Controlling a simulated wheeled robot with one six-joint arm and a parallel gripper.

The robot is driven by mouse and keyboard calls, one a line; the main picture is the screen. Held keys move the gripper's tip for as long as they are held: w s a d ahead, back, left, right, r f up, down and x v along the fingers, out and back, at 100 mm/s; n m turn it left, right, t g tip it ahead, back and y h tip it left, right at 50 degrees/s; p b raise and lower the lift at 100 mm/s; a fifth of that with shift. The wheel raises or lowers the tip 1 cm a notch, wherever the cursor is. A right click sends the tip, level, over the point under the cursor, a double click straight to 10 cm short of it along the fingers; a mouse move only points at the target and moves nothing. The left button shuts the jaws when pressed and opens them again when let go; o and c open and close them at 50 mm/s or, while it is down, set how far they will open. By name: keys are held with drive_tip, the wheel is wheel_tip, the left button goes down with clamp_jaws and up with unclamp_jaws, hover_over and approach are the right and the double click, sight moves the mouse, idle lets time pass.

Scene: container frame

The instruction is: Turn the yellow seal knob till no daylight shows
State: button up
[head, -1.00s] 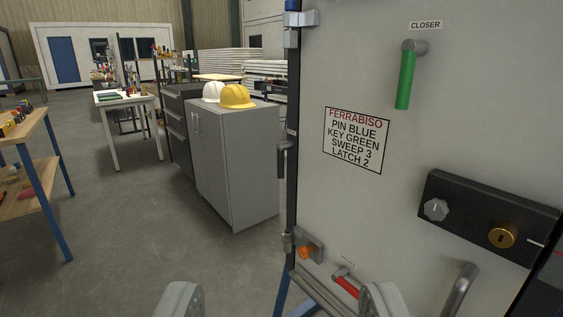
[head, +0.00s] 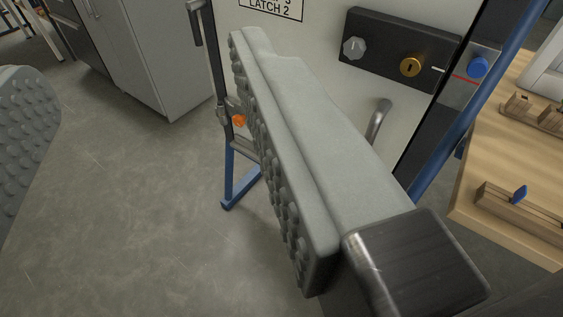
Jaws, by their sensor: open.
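I see no yellow knob in the head view. The light grey door (head: 310,32) stands in its frame. An orange knob (head: 239,121) sits low on the door's left edge, just beside my gripper's right finger. My gripper (head: 140,110) is open and empty, its studded fingers wide apart with grey floor showing between them. The right finger stands in front of the door and hides its lower part, including where the red lever was. Whether daylight shows at the door's bottom edge cannot be told.
A black lock plate (head: 372,40) carries a grey knob and a brass keyhole. A bent metal handle (head: 378,120) is below it, and a blue knob (head: 477,67) sits to its right. A wooden bench (head: 490,170) stands at right, a grey cabinet (head: 165,60) at upper left.

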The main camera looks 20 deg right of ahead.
drive_tip(key=w+f+m+h, duration=0.2)
drive_tip(key=w+f+m, duration=0.1)
drive_tip(key=w+f, duration=0.9)
drive_tip(key=w+f+m+h, duration=0.2)
drive_tip(key=w+f+m, duration=0.2)
drive_tip(key=w+f, duration=0.85)
drive_tip(key=w+d+f+m+g+h, duration=0.1)
drive_tip(key=w+d+f+g+h, duration=0.15)
drive_tip(key=f, duration=0.45)
drive_tip(key=w+d+f+m+g+h, duration=0.1)
drive_tip(key=w+f+m+h, duration=0.15)
drive_tip(key=f, duration=0.35)
drive_tip(key=s+d+f+g+h, duration=0.1)
drive_tip(key=s+d+f+h, duration=0.15)
drive_tip(key=f, duration=0.55)
drive_tip(key=s+d+f+g+h, duration=0.1)
drive_tip(key=s+f+g+h, duration=0.15)
drive_tip(key=f, duration=0.65)
drive_tip(key=x, duration=1.7)
drive_tip(key=shift+r+t, duration=0.3)
drive_tip(key=shift+r, duration=0.35)
drive_tip(key=shift+w+d, duration=0.1)
